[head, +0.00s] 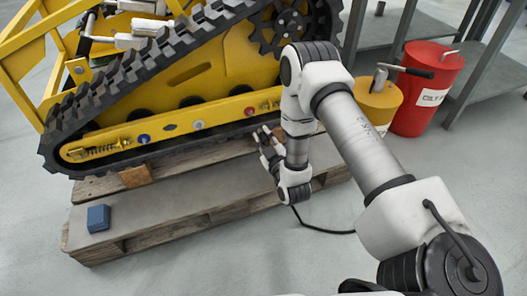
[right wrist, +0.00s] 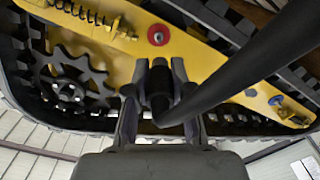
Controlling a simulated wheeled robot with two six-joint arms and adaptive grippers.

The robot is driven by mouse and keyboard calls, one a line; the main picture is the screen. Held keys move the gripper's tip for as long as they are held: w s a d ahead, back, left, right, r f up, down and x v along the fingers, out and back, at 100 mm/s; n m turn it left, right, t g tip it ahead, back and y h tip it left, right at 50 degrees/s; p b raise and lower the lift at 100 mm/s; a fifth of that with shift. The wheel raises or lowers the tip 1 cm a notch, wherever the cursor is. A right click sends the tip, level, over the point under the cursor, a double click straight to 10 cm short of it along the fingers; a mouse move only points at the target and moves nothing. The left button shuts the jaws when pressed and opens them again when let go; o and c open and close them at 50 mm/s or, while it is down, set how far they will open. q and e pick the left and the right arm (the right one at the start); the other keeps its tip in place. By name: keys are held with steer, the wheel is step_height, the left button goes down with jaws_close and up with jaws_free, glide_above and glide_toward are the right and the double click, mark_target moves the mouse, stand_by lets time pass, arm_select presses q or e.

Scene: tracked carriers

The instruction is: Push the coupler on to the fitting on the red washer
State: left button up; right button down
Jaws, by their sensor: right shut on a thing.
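The red washer (head: 249,112) is on the yellow side beam of the tracked carrier (head: 190,130), left of and above my right gripper (head: 265,142). In the right wrist view the red washer (right wrist: 158,36) shows whole, with a small fitting in its middle. My right gripper (right wrist: 158,100) is shut on the dark coupler (right wrist: 160,82), from which a thick black hose (right wrist: 235,60) runs to the upper right. The coupler's end is below the red washer in that view and apart from it. The depth of the gap cannot be told. My left gripper is not in view.
Blue (head: 143,139) and pale (head: 198,125) washers sit along the same beam. The carrier's black track (head: 150,60) and sprocket are close above. A wooden pallet (head: 200,215) bears a blue block (head: 98,218). Yellow (head: 377,103) and red (head: 425,95) cans stand at right.

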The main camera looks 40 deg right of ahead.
steer(key=shift+r, duration=0.2)
steer(key=shift+p, duration=0.3)
steer(key=shift+s, duration=0.1)
steer(key=shift+w+d, duration=0.1)
steer(key=shift+w, duration=0.2)
steer(key=shift+x, duration=2.6)
